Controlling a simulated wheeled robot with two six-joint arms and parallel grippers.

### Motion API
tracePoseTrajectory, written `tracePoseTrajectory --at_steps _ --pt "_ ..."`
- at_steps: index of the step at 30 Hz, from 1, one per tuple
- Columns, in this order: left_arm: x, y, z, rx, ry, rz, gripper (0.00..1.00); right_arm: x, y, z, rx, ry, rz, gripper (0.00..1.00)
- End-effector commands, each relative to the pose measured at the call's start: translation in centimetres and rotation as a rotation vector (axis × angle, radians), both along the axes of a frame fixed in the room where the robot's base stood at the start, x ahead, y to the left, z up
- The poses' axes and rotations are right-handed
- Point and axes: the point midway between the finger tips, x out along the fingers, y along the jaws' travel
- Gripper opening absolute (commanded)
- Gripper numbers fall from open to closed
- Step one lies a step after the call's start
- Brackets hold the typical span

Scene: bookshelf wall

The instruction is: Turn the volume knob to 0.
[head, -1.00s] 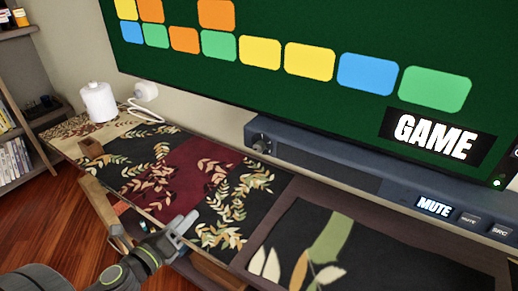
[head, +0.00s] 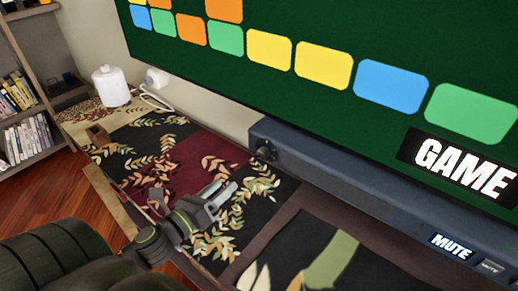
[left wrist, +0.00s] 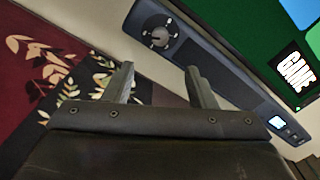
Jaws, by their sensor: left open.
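The volume knob (head: 265,150) is a dark round dial at the left end of the soundbar (head: 330,172), below the screen. In the left wrist view the knob (left wrist: 159,33) shows with a pale pointer mark, ahead of the fingers and apart from them. My left gripper (head: 222,193) is open and empty, above the leaf-patterned cloth, to the left of and lower than the knob. In the left wrist view its two fingers (left wrist: 156,80) stand apart with nothing between them. The soundbar display (head: 451,246) reads MUTE. My right gripper is not in view.
A large green screen (head: 300,20) stands behind the soundbar. A bookshelf (head: 25,120) is at far left. The patterned cloth before the soundbar is mostly clear.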

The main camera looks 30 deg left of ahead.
Motion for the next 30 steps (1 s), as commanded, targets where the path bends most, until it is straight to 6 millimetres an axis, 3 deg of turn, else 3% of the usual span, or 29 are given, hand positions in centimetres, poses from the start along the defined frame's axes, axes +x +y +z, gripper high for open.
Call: tracePoseTrajectory --at_steps 1,17,23,30 --pt "0.6 -0.1 0.7 -0.006 -0.004 0.002 0.51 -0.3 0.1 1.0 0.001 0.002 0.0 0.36" --pt "4.4 -0.3 0.7 -0.002 -0.002 0.001 0.51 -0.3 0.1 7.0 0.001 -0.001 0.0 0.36" --pt "6.7 -0.6 0.7 -0.003 -0.002 -0.001 0.51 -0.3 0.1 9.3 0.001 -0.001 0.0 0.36" --pt "10.9 -0.9 0.4 -0.002 -0.003 0.0 0.51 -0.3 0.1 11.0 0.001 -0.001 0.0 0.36"
